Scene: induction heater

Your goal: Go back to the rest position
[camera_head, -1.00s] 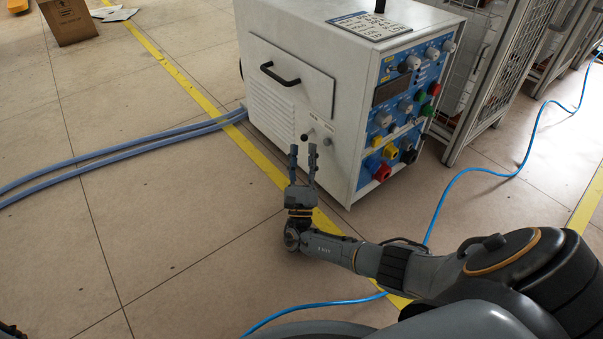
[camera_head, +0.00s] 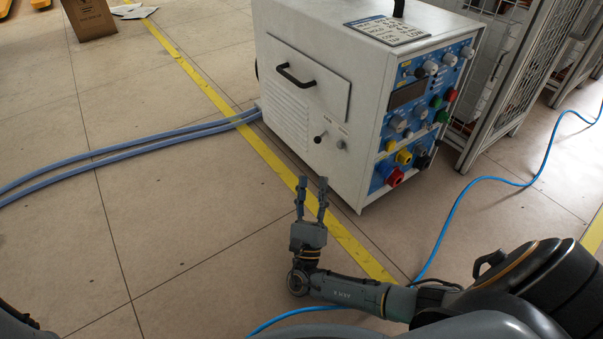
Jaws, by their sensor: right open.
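My right gripper (camera_head: 312,190) is open and empty, its two fingers pointing up and away over the floor. It shows in front of the white induction heater (camera_head: 350,110), apart from its lower left side by a gap. The heater stands upright, with a blue control panel (camera_head: 415,120) of knobs, buttons and a dark display on its right face. A black handle (camera_head: 295,76) and a small toggle lever (camera_head: 320,138) are on its left face. At the lower left edge a dark bit of my left arm shows; the left gripper's fingers are not visible.
Two blue-grey hoses (camera_head: 130,148) run left from the heater. A blue cable (camera_head: 455,215) curves over the floor at right. Metal mesh fencing (camera_head: 515,80) stands right of the heater. A cardboard box (camera_head: 88,18) sits at the back left.

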